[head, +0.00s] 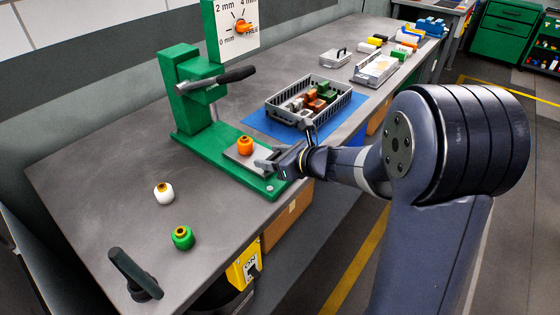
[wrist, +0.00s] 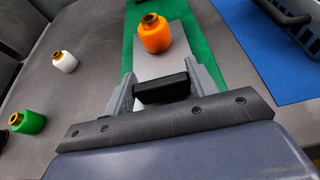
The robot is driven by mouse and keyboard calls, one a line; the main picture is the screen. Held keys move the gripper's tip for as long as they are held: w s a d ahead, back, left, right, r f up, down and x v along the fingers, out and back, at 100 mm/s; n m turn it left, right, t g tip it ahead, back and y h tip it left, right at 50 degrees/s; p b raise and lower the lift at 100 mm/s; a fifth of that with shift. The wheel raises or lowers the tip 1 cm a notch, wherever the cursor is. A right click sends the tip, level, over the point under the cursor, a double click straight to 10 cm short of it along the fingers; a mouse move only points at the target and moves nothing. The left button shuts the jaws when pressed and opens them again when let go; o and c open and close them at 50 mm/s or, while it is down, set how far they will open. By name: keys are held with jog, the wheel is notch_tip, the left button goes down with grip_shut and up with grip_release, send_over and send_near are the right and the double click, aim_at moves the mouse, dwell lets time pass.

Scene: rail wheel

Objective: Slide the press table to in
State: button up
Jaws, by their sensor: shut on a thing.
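The press table is a flat grey plate (head: 251,168) on the green base of the press (head: 190,100), and it also shows in the wrist view (wrist: 180,58). An orange part with a brass-coloured top (head: 245,146) stands upright on it. My gripper (head: 272,161) is at the front right edge of the plate. In the wrist view its two fingers (wrist: 162,90) are on either side of a black handle (wrist: 165,88) at the near end of the plate, shut on it. The handle is mostly hidden by the gripper in the head view.
White (head: 164,193) and green (head: 183,238) parts stand on the bench left of the press. A dark lever (head: 133,273) is at the near corner. A grey crate (head: 340,105) with small parts sits on a blue mat (head: 262,124) to the right.

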aim_at(242, 139)
jog(key=w+a, duration=0.2)
jog(key=a, duration=0.1)
jog(key=w+a, duration=0.5)
jog(key=a, duration=0.1)
jog(key=shift+w+a+r, duration=0.1)
jog(key=shift+w+a, duration=0.05)
jog(key=o, duration=1)
jog(key=shift+o, duration=1.4)
jog(key=shift+w+a, duration=0.1)
jog(key=shift+a, duration=0.05)
jog(key=shift+o, duration=0.5)
jog(key=shift+s+d+r, duration=0.1)
jog(key=shift+s+d, duration=0.15)
jog(key=shift+d, duration=0.15)
jog(key=v, duration=1)
